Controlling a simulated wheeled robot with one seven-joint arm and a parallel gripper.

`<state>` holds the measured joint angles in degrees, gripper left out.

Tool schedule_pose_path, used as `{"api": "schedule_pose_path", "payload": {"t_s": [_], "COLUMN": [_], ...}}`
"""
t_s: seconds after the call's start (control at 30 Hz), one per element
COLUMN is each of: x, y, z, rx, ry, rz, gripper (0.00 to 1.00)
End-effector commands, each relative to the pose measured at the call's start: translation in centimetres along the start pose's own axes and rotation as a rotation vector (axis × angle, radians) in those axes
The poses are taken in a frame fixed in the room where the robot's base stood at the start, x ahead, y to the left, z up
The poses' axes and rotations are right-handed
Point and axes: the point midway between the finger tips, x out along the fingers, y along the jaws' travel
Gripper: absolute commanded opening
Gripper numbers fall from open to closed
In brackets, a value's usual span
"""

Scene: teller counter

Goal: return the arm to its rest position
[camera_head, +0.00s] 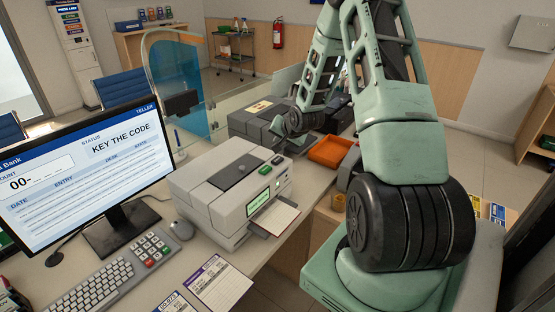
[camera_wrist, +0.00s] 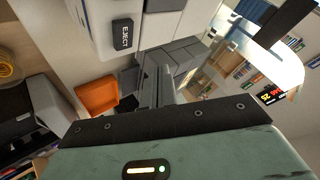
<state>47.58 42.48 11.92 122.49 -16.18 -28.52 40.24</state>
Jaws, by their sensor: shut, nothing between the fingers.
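My arm rises from its mint-green base at the right of the head view, bends above the frame and comes down over the counter (camera_head: 187,259). Its wrist end (camera_head: 304,122) hangs beyond the grey-white printer (camera_head: 197,201), apart from the arm's base. The fingers are hard to make out in the head view. In the wrist view my gripper (camera_wrist: 159,80) shows as two dark fingers close together, with nothing held. The white printer body with its dark EJECT key (camera_wrist: 123,33) shows near them, at the upper left.
An orange tray (camera_head: 329,151) lies right of my wrist; it also shows in the wrist view (camera_wrist: 97,96). A dark grey machine (camera_head: 246,122) stands behind the printer. A monitor (camera_head: 83,180) reads "KEY THE CODE". A keypad (camera_head: 150,249) and printed cards lie in front.

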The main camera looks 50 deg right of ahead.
Motion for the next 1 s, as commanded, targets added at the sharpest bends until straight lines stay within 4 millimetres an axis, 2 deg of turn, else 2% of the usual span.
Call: {"api": "schedule_pose_path", "payload": {"t_s": [0.57,0.67,0.77,0.87,1.0], "x": [0.0,-0.2,-0.9,-2.8,-7.2], "y": [0.0,-1.4,-4.8,-9.1,-13.8], "z": [0.0,1.1,4.3,9.2,17.4], "rx": [0.000,-0.034,-0.127,-0.270,-0.503], "ry": [0.000,-0.023,-0.089,-0.185,-0.333], "rz": [0.000,-0.005,-0.012,-0.023,-0.040], "gripper": [0.00,0.00,0.00,0.00,0.00]}}
